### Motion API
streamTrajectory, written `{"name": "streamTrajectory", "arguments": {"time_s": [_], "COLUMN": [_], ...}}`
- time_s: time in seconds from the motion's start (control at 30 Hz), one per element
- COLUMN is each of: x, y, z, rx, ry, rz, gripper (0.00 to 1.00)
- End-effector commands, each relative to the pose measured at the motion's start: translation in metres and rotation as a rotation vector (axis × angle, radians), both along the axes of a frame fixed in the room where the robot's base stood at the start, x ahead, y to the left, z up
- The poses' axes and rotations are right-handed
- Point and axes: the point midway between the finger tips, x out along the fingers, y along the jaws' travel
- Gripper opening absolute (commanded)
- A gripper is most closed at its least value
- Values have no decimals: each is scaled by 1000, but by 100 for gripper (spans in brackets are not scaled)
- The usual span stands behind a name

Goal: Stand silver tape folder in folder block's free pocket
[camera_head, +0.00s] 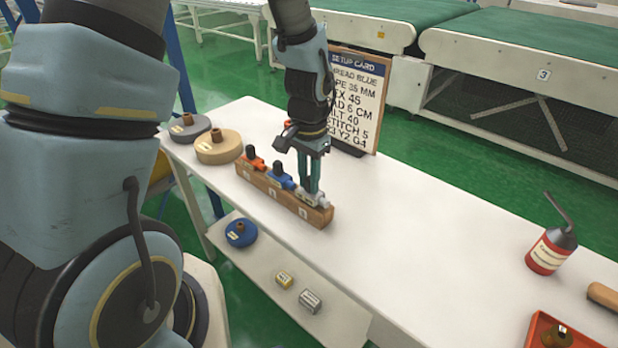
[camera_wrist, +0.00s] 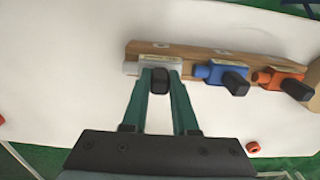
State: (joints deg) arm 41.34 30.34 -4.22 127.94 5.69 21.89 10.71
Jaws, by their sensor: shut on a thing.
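The folder block (camera_head: 262,190) is a long wooden block on the white table. An orange folder (camera_head: 250,162) stands at its left end and a blue folder (camera_head: 279,178) in the middle. My gripper (camera_head: 313,190) points down at the block's right end. It is shut on the black handle of the silver tape folder (camera_head: 322,201). In the wrist view the silver folder (camera_wrist: 132,68) is at the block's left end, lined up with the blue folder (camera_wrist: 208,72) and orange folder (camera_wrist: 263,77). It looks upright at the end pocket; how deep it sits is hidden.
A setup card (camera_head: 356,95) stands behind my gripper. A grey roll (camera_head: 190,127) and a tan roll (camera_head: 218,148) lie left of the block. A red oil can (camera_head: 548,252) and an orange tray (camera_head: 535,318) are at right. The table between is clear.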

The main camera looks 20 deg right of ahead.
Motion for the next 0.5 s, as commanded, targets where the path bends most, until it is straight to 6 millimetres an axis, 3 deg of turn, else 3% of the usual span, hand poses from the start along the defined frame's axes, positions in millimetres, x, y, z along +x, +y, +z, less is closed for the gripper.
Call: {"name": "streamTrajectory", "arguments": {"time_s": [0.37,0.4,0.5], "x": [0,0,0], "y": [0,0,0], "z": [-10,-9,-8], "rx": [-1,-1,-1], "ry": [0,0,0], "rz": [0,0,0], "gripper": [0,30,42]}}
